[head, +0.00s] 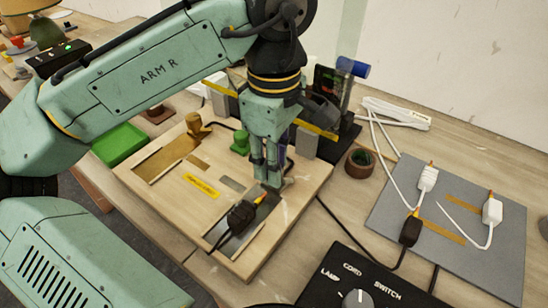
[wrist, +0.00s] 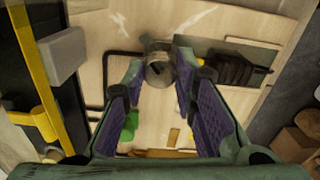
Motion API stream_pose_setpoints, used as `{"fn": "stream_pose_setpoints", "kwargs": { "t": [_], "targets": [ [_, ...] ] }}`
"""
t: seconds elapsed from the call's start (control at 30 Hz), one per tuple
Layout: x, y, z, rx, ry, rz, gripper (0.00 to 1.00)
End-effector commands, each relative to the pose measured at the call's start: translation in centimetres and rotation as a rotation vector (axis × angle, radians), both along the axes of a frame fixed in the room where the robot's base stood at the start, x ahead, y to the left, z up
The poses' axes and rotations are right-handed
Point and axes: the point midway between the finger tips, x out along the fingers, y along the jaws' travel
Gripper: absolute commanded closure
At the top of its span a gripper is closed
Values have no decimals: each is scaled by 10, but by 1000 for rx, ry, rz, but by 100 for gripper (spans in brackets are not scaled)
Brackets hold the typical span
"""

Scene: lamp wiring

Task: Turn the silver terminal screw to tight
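The silver terminal screw (wrist: 158,70) shows in the wrist view as a grey round head with a dark slot, between my fingertips. In the head view it is mostly hidden behind the fingers. My gripper (head: 268,184) points down at the wooden board's right part. In the wrist view, my gripper (wrist: 159,62) has its two purple-padded fingers apart, one on each side of the screw head. Bare board shows between the pads, and firm contact with the screw is not visible. A black cord end (head: 241,215) with an orange tip lies on the board just in front.
The wooden board (head: 310,188) also holds a brass terminal post (head: 195,125) and a green post (head: 240,141). A black switch box (head: 350,275) stands at the front. A grey mat (head: 470,265) with plugs lies right. A green tray (head: 118,145) is left.

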Motion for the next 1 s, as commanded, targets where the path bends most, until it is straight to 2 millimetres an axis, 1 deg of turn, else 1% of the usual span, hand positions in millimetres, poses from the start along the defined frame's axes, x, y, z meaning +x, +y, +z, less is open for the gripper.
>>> {"fn": "stream_pose_setpoints", "kwargs": {
  "t": [0.03, 0.33, 0.67, 0.87, 1.0],
  "targets": [
    [0, 0, 0, 0, 1, 0, 80],
    [0, 0, 0, 0, 1, 0, 100],
    [0, 0, 1, 1, 1, -39, 100],
    [0, 0, 3, -1, 2, -149, 100],
    [-1, 0, 3, -1, 3, -264, 100]
  ]
}}
